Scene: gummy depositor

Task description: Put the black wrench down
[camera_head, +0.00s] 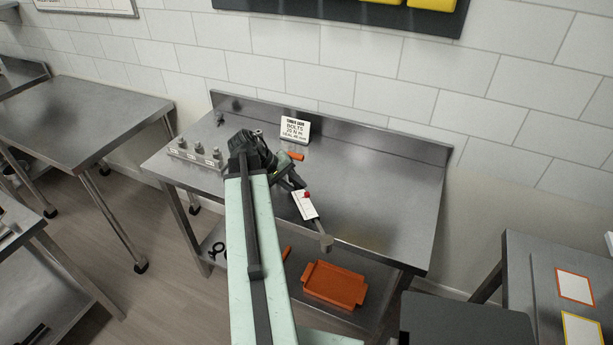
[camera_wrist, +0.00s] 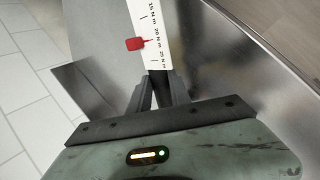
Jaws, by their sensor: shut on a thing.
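The wrench (camera_head: 305,205) is a long tool with a white scale plate, a red marker and a grey end. My gripper (camera_head: 291,182) is shut on its dark shaft, over the steel bench (camera_head: 385,200). In the wrist view the wrench's scale (camera_wrist: 155,38) reads 15, 20 and 25 N m, and the shaft runs down between the fingers of my gripper (camera_wrist: 161,92). The wrench slants to the lower right in the head view. I cannot tell whether it touches the bench top. My arm hides part of the bench.
A block with several metal bolts (camera_head: 196,154) stands at the bench's left end. A white sign about bolts (camera_head: 296,129) stands at the back, with a small orange piece (camera_head: 296,156) before it. The bench's right half is clear. An orange tray (camera_head: 335,285) sits on the lower shelf.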

